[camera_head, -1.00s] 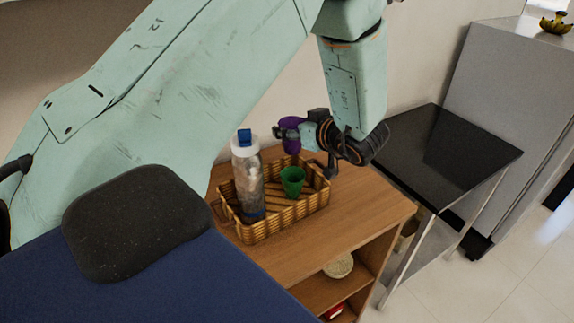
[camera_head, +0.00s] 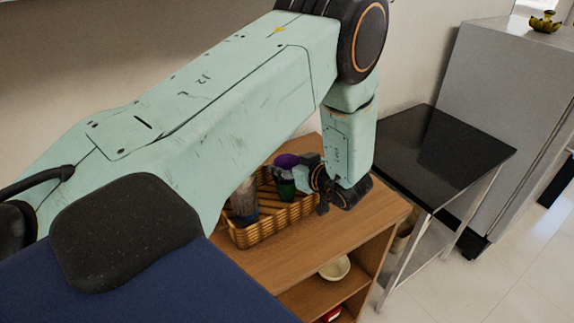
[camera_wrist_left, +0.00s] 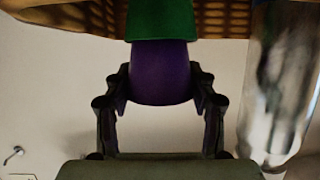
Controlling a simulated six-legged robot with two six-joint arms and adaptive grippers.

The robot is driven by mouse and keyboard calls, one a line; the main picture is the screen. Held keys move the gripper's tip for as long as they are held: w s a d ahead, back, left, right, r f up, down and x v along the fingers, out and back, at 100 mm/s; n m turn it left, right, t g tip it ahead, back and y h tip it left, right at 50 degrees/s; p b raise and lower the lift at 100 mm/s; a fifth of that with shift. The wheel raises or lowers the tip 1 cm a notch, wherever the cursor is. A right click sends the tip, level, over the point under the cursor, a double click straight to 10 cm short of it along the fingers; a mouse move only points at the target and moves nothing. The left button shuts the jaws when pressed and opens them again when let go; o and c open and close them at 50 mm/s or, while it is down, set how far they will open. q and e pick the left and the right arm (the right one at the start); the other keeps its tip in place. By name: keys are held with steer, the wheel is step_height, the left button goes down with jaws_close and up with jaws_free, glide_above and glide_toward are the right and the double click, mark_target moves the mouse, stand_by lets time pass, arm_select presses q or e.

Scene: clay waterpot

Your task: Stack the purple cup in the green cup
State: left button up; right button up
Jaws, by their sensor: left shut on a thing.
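The purple cup (camera_head: 287,160) is held in my left gripper (camera_head: 302,177), directly above the green cup (camera_head: 284,187) inside the wicker basket. In the left wrist view, the two fingers (camera_wrist_left: 160,103) are shut around the sides of the purple cup (camera_wrist_left: 160,72). There the edge of the green cup (camera_wrist_left: 160,20) overlaps the far end of the purple cup, so that end appears to sit at or inside the green cup's mouth. How deep it sits is hidden. My right gripper is not in view.
The basket (camera_head: 258,234) stands on a wooden shelf unit (camera_head: 345,232). A black-topped table (camera_head: 440,150) is at the right.

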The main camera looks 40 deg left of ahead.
arm_select(q)
steer(key=shift+r, duration=0.1)
steer(key=shift+a+f, duration=0.25)
steer(key=shift+a, duration=0.05)
steer(key=o, duration=0.9)
steer(key=shift+a+f, duration=0.1)
steer(key=shift+a, duration=0.05)
steer(key=shift+c, duration=0.2)
steer(key=shift+o, duration=1.2)
steer(key=shift+d+r, duration=0.2)
steer(key=shift+d, duration=0.15)
steer(key=shift+a, duration=0.1)
